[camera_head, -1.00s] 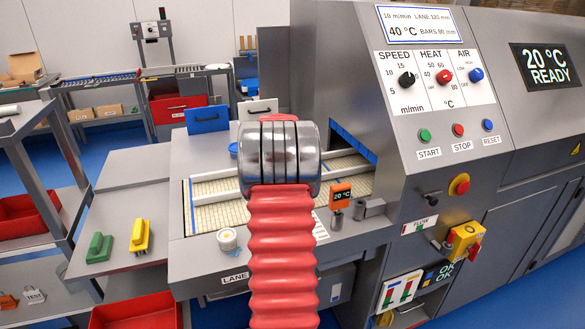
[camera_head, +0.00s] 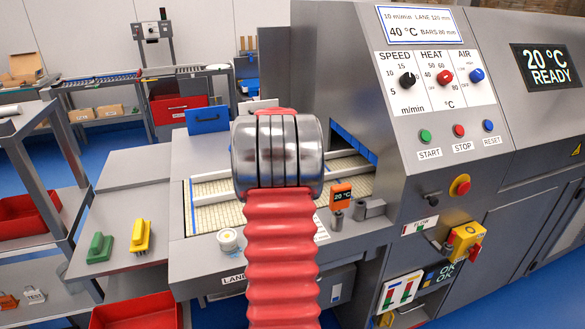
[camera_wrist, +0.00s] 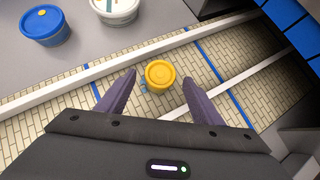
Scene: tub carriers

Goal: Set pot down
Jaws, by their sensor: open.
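A small pot with a yellow lid (camera_wrist: 160,74) stands upright on the tiled conveyor belt (camera_wrist: 75,93) in the wrist view, in the lane between two white rails. My gripper (camera_wrist: 159,80) is open, its two purple fingers on either side of the pot, with a visible gap on each side. I cannot tell how far the fingertips are above the belt. In the head view the gripper and this pot are hidden behind my red and silver arm.
A blue tub (camera_wrist: 43,28) and a white tub (camera_wrist: 116,8) stand beside the lane. The near white rail (camera_wrist: 55,88) runs close to the fingers. The machine housing (camera_head: 345,75) with a tunnel opening rises to the right.

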